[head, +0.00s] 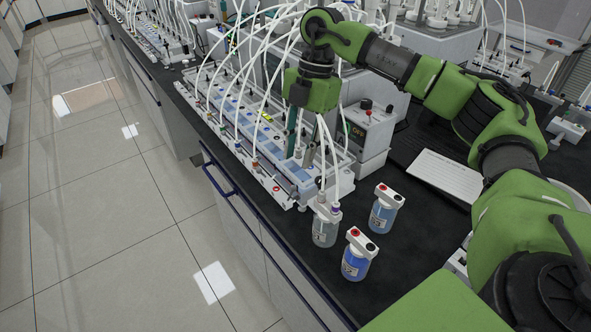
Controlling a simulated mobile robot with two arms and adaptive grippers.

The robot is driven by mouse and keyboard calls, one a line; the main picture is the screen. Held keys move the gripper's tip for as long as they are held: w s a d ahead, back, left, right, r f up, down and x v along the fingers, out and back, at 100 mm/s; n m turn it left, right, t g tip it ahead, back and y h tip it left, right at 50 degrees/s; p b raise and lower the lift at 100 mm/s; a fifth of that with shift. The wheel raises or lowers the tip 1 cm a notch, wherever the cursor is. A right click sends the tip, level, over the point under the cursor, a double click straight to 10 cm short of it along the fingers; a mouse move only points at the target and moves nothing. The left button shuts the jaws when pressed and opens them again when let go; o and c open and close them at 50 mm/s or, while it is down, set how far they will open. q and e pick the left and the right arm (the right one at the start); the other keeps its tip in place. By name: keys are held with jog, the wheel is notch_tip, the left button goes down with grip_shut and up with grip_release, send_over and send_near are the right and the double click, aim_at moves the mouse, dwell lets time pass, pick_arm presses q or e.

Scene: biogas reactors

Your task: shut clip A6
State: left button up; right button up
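A long white rack (215,107) with a row of white tubes and small clips stands along the front of the black bench. One clip (267,117) on it shows yellow-green; the labels are too small to read, so I cannot tell which clip is A6. My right gripper (300,150) points down over the near half of the rack, at the end of my green arm. Its fingers are small and partly lost among the tubes, so I cannot tell whether they are open or touch a clip. My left gripper is not in view.
A bottle with tubes (326,226) stands at the rack's near end. A control box (367,130) and a white keyboard (446,176) lie behind. Open floor is at left.

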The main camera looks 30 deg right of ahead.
jog(key=v, duration=0.4)
jog(key=shift+r, duration=0.1)
dwell(0.5)
